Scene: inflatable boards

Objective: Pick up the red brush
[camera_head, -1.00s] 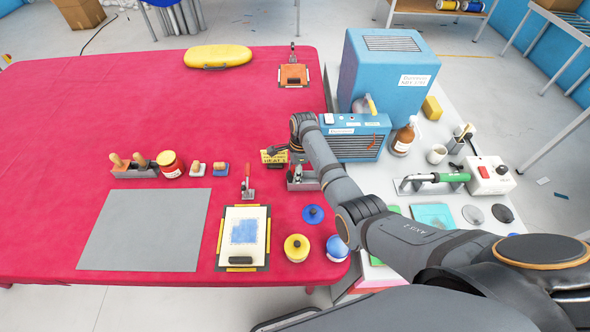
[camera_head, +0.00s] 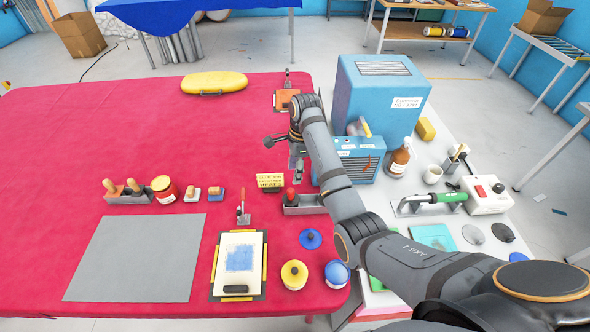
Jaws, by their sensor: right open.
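A small tool with a red handle and a grey foot (camera_head: 242,214) stands on the red table just above the clipboard. A second red-topped item (camera_head: 290,197) sits at the left end of a grey tray (camera_head: 312,207); I cannot tell for certain which of the two is the red brush. My right gripper (camera_head: 285,152) is open above the table, beyond the tray and left of the blue heater box. Its fingers are partly hidden by its own wrist, and I see nothing held. My left gripper is not in view.
A yellow sign (camera_head: 270,181) stands just left of the tray. A blue heater box (camera_head: 357,160) is to the right of my gripper. The table's far left is clear.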

